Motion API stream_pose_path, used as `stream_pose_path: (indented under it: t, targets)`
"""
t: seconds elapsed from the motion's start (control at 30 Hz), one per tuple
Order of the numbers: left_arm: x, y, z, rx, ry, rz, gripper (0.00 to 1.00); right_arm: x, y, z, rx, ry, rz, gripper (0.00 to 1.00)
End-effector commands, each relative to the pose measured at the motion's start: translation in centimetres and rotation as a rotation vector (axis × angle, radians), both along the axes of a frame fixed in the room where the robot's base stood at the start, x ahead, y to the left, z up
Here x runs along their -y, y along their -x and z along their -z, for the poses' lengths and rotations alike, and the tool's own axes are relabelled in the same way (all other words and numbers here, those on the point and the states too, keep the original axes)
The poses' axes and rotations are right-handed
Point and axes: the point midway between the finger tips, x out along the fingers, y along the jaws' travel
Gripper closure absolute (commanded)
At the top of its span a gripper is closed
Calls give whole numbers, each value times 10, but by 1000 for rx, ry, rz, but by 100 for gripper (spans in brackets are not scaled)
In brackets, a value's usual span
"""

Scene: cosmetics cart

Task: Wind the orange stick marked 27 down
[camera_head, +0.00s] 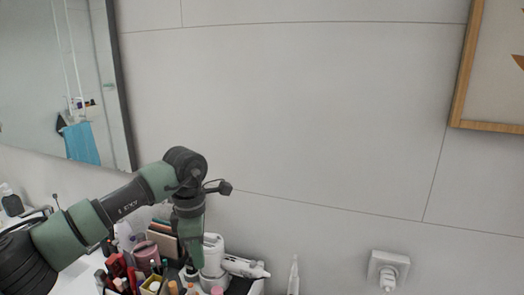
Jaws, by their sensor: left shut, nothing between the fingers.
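My left arm comes in from the left and bends down over the crowded cosmetics. My left gripper (191,271) points down among them, small in the picture, and shows nothing held between its fingers. A small orange-topped item (173,288) stands at the bottom edge, just left of the gripper. The view is too small to show a number 27 on it, so I cannot tell whether it is the orange stick. My right gripper is not in view.
A pink container (146,252), a white bottle (213,255) and a white device lying sideways (243,267) crowd around the gripper. A pale tube (293,276) stands farther right. A wall socket (388,270) is at the lower right. A mirror (60,80) hangs at the left.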

Motion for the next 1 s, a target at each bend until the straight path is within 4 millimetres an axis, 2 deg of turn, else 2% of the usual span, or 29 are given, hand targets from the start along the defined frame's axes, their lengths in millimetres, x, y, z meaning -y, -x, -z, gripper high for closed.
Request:
stream_pose_path:
  t: [0.13,0.27,0.47,0.7,1.0]
  targets:
    - [-7,-1,0,0,-23,-6,100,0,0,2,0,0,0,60]
    - [-7,-1,8,0,-23,-6,100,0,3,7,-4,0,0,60]
    - [-7,0,31,-2,-22,-6,100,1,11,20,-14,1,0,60]
    - [-6,-1,61,0,-20,-5,100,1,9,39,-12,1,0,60]
    - [-6,-1,67,0,-20,-5,100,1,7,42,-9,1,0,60]
